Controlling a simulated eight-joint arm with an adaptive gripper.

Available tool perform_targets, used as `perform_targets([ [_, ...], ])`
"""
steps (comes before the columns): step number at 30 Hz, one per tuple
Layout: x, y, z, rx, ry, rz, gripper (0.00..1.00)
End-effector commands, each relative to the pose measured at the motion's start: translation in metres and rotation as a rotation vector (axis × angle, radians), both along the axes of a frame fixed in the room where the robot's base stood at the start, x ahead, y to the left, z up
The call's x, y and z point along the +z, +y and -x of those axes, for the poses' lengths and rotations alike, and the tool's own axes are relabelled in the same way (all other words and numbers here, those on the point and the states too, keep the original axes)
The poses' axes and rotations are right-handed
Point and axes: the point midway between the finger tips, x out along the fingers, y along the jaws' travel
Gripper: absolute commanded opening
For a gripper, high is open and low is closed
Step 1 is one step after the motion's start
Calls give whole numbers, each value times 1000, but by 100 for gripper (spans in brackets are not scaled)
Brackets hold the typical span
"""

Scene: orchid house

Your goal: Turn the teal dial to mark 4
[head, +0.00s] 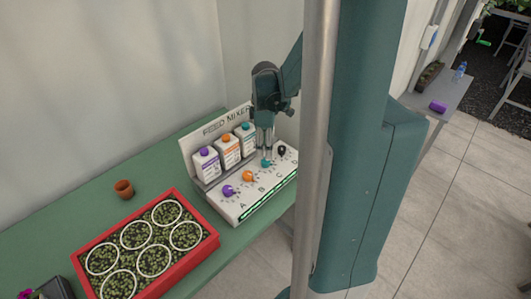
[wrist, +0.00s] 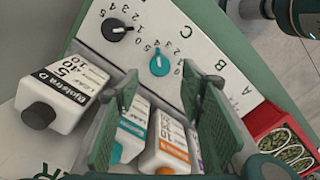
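The teal dial (wrist: 160,64) sits on the sloping white panel of the feed mixer, near the letter C. It has a short white pointer line; the small numbers around it are hard to read, so I cannot tell its exact setting. In the head view the teal dial (head: 266,163) shows just below my gripper (head: 265,153). In the wrist view my gripper (wrist: 163,85) is open, its two fingers well apart with nothing between them. The dial lies beyond the fingertips, roughly in line with the gap, and looks untouched.
A black dial (wrist: 116,29) is beside the teal one; orange (head: 248,176) and purple (head: 228,190) dials lie on the other side. Labelled bottles (head: 207,163) stand behind. A red tray (head: 196,252) of plants and a clay pot (head: 124,188) are on the green bench.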

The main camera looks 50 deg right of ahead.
Motion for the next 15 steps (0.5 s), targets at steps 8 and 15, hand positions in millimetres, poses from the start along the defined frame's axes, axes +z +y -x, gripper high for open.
perform_targets([
  [8,36,0,0,0,0,0,39],
  [15,55,0,0,0,0,0,39],
])
